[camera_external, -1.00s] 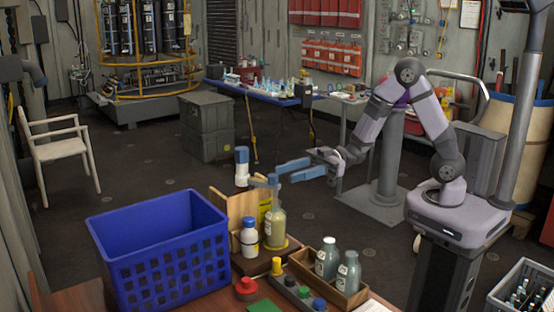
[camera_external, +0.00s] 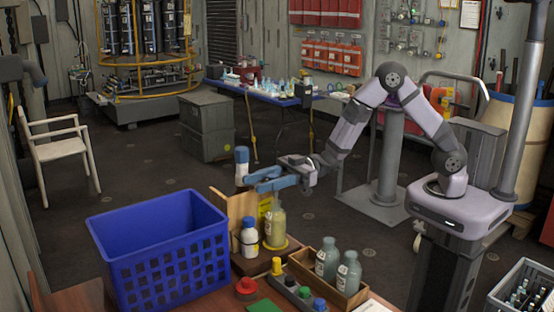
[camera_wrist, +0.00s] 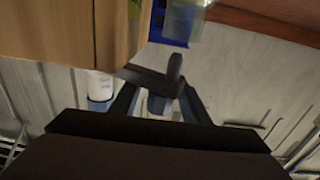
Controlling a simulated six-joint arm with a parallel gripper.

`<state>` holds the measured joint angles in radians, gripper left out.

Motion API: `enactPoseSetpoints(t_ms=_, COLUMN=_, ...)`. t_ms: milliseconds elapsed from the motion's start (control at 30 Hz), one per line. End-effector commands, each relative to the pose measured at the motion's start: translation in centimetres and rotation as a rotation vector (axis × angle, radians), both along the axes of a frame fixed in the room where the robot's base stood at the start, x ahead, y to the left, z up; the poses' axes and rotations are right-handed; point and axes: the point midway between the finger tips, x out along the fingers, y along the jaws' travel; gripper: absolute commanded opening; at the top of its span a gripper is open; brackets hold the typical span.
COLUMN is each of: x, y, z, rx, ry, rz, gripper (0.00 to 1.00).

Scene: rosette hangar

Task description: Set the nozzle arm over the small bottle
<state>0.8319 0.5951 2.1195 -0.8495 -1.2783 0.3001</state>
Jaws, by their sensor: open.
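In the wrist view the bar (camera_wrist: 147,78) ends in a dark upright knob and crosses near my fingertips. A white bottle with a dark blue cap (camera_external: 250,239) stands near the post. A taller yellowish bottle (camera_external: 275,228) stands to its right on a yellow base, beneath my fingers. My gripper (camera_external: 262,180) is open, its blue fingers level with the bar. The fingers hide much of the bar in the outside view; contact cannot be told.
A blue crate (camera_external: 165,262) stands left of the bottles. A wooden panel (camera_external: 233,207) stands behind them. A wooden tray (camera_external: 345,285) with two grey bottles is at right. Coloured knobs, one a red knob (camera_external: 246,287), sit in front.

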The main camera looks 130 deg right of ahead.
Motion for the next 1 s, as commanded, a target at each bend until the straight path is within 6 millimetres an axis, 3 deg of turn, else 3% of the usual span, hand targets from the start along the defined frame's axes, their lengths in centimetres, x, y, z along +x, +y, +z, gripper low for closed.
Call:
enactPoseSetpoints(t_ms=133, x=0.0, y=0.0, z=0.0, rx=0.0, ry=0.0, rz=0.0, gripper=0.42)
enactPoseSetpoints(t_ms=300, x=0.0, y=0.0, z=0.0, rx=0.0, ry=0.0, rz=0.0, gripper=0.01)
enactPoseSetpoints(t_ms=667, x=0.2, y=0.1, z=0.0, rx=-0.001, ry=-0.002, rz=-0.022, gripper=0.0)
enactPoseSetpoints(t_ms=1000, x=1.6, y=0.2, z=-0.3, rx=-0.001, ry=-0.004, rz=-0.17, gripper=0.0)
